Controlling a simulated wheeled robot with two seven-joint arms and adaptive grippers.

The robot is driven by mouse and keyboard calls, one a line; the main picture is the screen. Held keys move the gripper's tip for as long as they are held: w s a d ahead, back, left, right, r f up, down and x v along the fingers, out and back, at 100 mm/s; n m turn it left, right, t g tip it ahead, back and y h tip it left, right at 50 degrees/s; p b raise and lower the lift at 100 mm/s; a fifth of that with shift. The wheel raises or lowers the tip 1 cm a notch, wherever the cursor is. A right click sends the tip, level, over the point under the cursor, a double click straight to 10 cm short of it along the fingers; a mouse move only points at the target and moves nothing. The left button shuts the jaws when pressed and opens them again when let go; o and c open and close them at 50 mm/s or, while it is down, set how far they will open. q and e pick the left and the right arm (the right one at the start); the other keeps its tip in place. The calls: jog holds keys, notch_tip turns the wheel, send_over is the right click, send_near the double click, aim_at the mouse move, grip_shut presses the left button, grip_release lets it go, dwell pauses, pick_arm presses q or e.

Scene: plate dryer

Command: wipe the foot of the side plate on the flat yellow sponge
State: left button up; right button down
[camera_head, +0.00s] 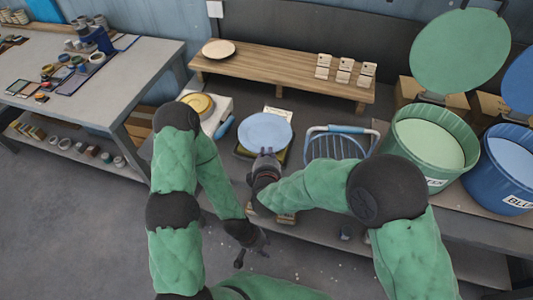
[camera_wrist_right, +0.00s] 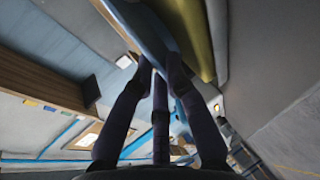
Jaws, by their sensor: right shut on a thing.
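The light blue side plate (camera_head: 265,131) is held by my right gripper (camera_head: 266,154), which is shut on its near edge. In the right wrist view the dark fingers (camera_wrist_right: 158,80) close on the blue plate (camera_wrist_right: 150,38). The flat yellow sponge shows only as a thin strip under the plate in the head view. In the right wrist view the yellow sponge (camera_wrist_right: 194,30) lies close along the plate; I cannot tell whether they touch. The plate hides most of the sponge. My left gripper (camera_head: 250,254) hangs empty and open, low in front of the bench.
A wire drying rack (camera_head: 350,149) stands right of the plate. The green bucket (camera_head: 413,153) and blue bucket (camera_head: 490,175) stand further right. A wooden shelf (camera_head: 280,75) runs behind, bearing a cream plate (camera_head: 218,48). A yellow disc (camera_head: 196,103) sits at left.

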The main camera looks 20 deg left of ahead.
aim_at(257, 152)
jog(key=shift+f, duration=0.5)
dwell(0.8)
jog(key=shift+d, duration=0.15)
jog(key=shift+d, duration=1.3)
jog(key=shift+a+r+p, duration=0.1)
jog(key=shift+a+p, duration=0.85)
jog(key=shift+a, duration=2.05)
jog(key=shift+d+p, duration=0.35)
jog(key=shift+d, duration=2.6)
jog(key=shift+a+p, duration=0.65)
jog(key=shift+a, duration=2.3)
jog(key=shift+d, duration=1.55)
